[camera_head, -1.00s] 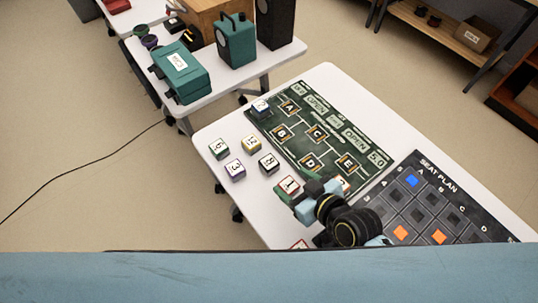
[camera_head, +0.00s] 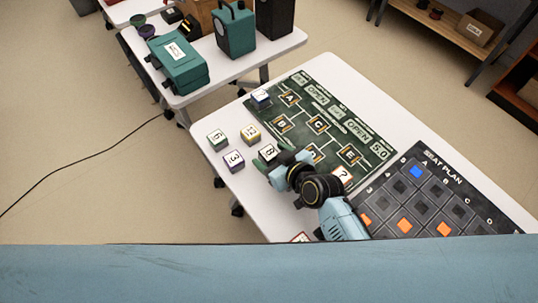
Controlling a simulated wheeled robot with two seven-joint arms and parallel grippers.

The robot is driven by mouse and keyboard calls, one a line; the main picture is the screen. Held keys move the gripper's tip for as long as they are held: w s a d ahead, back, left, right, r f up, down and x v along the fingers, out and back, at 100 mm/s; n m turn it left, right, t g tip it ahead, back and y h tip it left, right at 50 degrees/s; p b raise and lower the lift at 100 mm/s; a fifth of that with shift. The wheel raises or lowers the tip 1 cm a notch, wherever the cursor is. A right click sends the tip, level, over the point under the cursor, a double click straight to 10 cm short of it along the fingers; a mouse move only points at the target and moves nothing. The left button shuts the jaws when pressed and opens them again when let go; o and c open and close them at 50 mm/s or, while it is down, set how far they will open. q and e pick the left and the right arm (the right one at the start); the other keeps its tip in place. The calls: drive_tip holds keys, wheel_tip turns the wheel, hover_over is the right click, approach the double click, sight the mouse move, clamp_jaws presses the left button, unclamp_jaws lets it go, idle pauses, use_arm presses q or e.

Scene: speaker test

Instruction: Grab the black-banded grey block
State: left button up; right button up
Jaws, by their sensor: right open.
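The black-banded block (camera_head: 267,152) stands on the white table, with a dark figure on its pale top. My right gripper (camera_head: 272,158) is open right at it, with a dark finger on either side of the block as seen from above. The fingers and wrist cover part of the block, and I cannot tell whether they touch it. My left gripper is not in view.
Close by stand a yellow-banded block (camera_head: 250,135), a purple-banded block (camera_head: 233,161) and a green-banded block (camera_head: 217,139). A green diagram board (camera_head: 345,120) and a dark seat plan board (camera_head: 470,190) lie to the right. A red-banded block (camera_head: 342,176) is beside my arm.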

drive_tip(key=c, duration=1.1)
